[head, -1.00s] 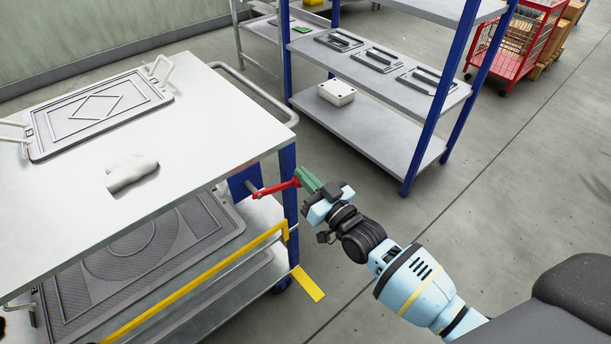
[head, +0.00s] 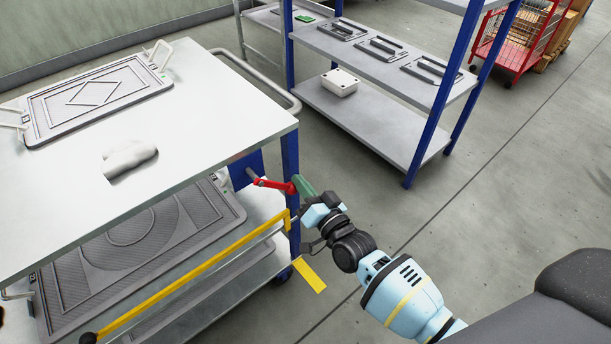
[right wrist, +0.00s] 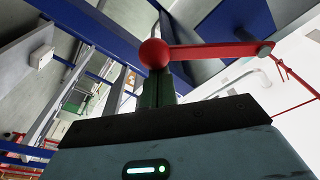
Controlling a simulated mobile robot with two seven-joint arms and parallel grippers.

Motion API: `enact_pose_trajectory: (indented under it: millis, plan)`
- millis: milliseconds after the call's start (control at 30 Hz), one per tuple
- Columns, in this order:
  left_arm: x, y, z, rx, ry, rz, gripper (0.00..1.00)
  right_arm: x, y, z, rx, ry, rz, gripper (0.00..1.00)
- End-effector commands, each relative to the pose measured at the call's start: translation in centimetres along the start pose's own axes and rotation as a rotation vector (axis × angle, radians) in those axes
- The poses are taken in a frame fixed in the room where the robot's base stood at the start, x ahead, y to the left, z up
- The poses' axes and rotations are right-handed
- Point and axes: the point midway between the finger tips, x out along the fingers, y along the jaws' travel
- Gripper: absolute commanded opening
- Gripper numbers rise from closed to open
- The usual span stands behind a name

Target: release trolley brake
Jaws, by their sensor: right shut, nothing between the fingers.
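The trolley (head: 225,110) stands at the left with a white top. A red brake lever (head: 270,184) sticks out from a blue plate by its front right blue post, sloping slightly down to the right. In the right wrist view the lever (right wrist: 215,50) ends in a red ball knob (right wrist: 154,54). My right gripper (head: 304,187) has green fingers, shut with nothing between them. Its fingertips are at the ball knob, apparently against it; the exact contact cannot be told.
A yellow bar (head: 190,277) runs along the trolley's front below the lever. Framed panels lie on its top and lower shelf. A blue-post shelf rack (head: 375,125) stands behind, with a white box (head: 339,83). A red cage cart (head: 510,45) is at the back right.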

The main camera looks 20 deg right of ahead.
Motion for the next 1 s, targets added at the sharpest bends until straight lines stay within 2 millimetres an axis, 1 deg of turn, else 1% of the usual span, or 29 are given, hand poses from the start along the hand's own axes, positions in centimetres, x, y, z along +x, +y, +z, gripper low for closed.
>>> enact_pose_trajectory:
  millis: [33,233,500,800,1000]
  plan:
    - [0.2,0.0,0.1,0.000,0.000,0.000,0.00,-0.1,0.1,0.8,0.047,-0.001,0.008,0.00]
    - [0.6,-0.1,0.3,0.002,-0.003,-0.001,0.00,-0.4,-0.2,2.8,0.234,-0.001,0.035,0.00]
    - [1.0,-0.2,0.3,0.004,-0.001,-0.002,0.00,-0.8,-1.1,5.4,0.477,0.000,0.069,0.00]
    - [1.2,-0.4,0.2,0.010,0.002,-0.002,0.00,-1.0,-2.2,7.2,0.674,0.000,0.097,0.00]
    - [1.2,-0.4,0.2,0.011,0.002,-0.002,0.00,-1.1,-2.7,7.8,0.747,0.000,0.108,0.00]
